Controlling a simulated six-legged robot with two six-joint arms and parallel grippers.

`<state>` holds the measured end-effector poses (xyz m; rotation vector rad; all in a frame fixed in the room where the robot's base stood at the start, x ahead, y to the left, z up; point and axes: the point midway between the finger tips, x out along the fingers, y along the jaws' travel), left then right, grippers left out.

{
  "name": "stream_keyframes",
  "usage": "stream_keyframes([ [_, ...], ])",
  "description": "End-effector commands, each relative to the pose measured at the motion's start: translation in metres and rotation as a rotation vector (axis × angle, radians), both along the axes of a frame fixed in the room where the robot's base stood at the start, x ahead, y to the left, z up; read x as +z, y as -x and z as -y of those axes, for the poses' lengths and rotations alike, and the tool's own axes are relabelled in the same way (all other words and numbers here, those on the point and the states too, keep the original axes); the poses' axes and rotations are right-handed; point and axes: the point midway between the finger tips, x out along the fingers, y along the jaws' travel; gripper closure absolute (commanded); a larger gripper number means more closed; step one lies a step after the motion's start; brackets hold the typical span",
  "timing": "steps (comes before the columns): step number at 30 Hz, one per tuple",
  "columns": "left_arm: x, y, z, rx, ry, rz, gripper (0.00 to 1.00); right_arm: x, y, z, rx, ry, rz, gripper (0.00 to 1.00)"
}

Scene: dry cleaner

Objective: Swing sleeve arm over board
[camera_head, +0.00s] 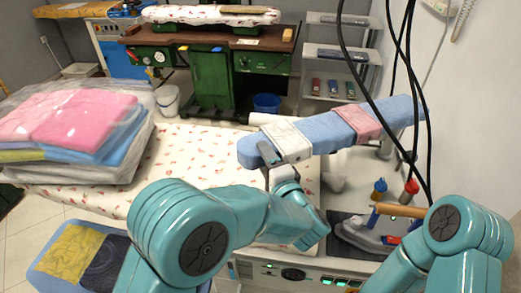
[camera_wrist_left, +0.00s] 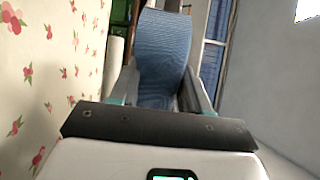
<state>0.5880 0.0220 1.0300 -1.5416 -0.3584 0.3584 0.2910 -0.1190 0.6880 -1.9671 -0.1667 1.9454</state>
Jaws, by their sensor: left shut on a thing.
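The sleeve arm (camera_head: 328,129) is a long, narrow, blue padded arm. It slants from the back right towards the middle of the head view, with a white band and a pink band around it. The board (camera_head: 185,160) has a white cover with red flowers, and the sleeve arm's near end is close to its right edge. My left gripper (camera_head: 268,157) is shut on that near end. In the left wrist view the blue pad (camera_wrist_left: 162,50) stands between the fingers, with the flowered board (camera_wrist_left: 40,85) at left. My right gripper is out of view.
A plastic-wrapped stack of folded pink and blue cloth (camera_head: 75,120) lies on the board's left part. An iron (camera_head: 362,236) sits at right, near red and blue bottles. Black hoses hang at right beside the wall. A blue bin (camera_head: 266,103) stands behind.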

Motion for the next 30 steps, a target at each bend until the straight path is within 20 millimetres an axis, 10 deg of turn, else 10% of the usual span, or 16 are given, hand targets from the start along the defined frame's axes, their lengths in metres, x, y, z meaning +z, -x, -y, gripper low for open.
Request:
stream_keyframes([
  [14, -0.0035, 0.0083, 0.0045, 0.001, 0.0, -0.007, 1.0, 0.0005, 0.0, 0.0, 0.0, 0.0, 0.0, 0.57],
  [15, -0.0037, 0.0083, 0.0048, 0.001, -0.001, -0.007, 0.46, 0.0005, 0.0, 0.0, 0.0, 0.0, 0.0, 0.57],
  [17, -0.0035, 0.0083, 0.0047, 0.001, -0.001, -0.007, 0.32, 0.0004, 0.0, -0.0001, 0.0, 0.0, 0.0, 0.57],
  [30, -0.0007, 0.0066, 0.0017, 0.004, 0.0, -0.002, 0.32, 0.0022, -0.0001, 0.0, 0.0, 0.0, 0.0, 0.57],
])
